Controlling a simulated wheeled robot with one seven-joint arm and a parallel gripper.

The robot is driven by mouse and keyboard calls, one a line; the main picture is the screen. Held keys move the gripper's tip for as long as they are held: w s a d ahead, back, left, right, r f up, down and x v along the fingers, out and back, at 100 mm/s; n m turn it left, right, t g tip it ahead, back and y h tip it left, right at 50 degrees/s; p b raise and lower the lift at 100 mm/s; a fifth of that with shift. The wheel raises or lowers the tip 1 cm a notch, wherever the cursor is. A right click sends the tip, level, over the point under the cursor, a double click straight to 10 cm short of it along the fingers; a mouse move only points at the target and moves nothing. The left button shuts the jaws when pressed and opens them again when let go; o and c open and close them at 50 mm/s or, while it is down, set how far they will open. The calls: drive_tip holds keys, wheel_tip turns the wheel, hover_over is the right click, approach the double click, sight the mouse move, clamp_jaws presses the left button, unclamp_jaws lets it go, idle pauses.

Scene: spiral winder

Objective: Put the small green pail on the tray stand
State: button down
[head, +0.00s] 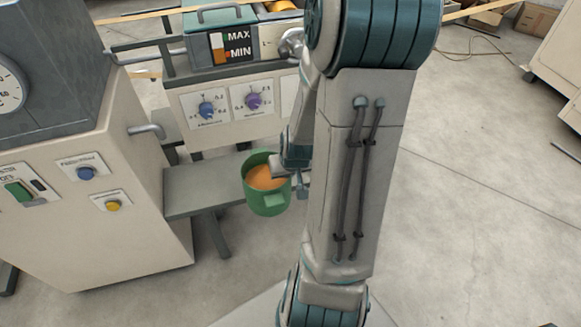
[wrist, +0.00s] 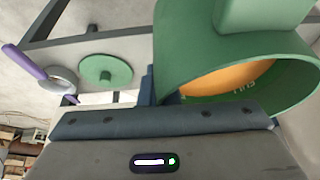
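The small green pail (head: 267,196) is upright in the head view, with orange contents inside. My gripper (head: 287,182) is at its right rim, one finger over the inside and one outside, and looks closed on the wall. In the wrist view the pail (wrist: 235,45) fills the upper right, right against the gripper. A flat grey stand (head: 205,198), which looks like the tray stand, is left of the pail and partly behind it. I cannot tell whether the pail touches it. My arm hides part of the area to the right.
A beige cabinet (head: 95,235) with buttons and a lever stands left of the stand. A beige panel with blue and purple knobs (head: 225,107) is behind it. A green tank with a MAX/MIN gauge (head: 228,48) is above. The floor (head: 480,230) at right is clear.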

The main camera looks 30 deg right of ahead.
drive_tip(key=w+d+b, duration=0.2)
drive_tip(key=w, duration=0.6)
drive_tip(key=w+d+b, duration=0.1)
drive_tip(key=w+d, duration=0.2)
drive_tip(key=w, duration=0.5)
drive_tip(key=f+b, duration=0.1)
drive_tip(key=f, duration=0.1)
drive_tip(key=f+b, duration=0.1)
drive_tip(key=f, duration=0.1)
drive_tip(key=f+b, duration=0.1)
drive_tip(key=f, duration=0.2)
drive_tip(key=shift+w+a, duration=0.1)
drive_tip(key=shift+w, duration=0.3)
drive_tip(key=shift+r, duration=0.1)
drive_tip(key=shift+f, duration=0.25)
drive_tip(key=c, duration=1.7)
unclamp_jaws()
drive_tip(key=shift+r, duration=0.1)
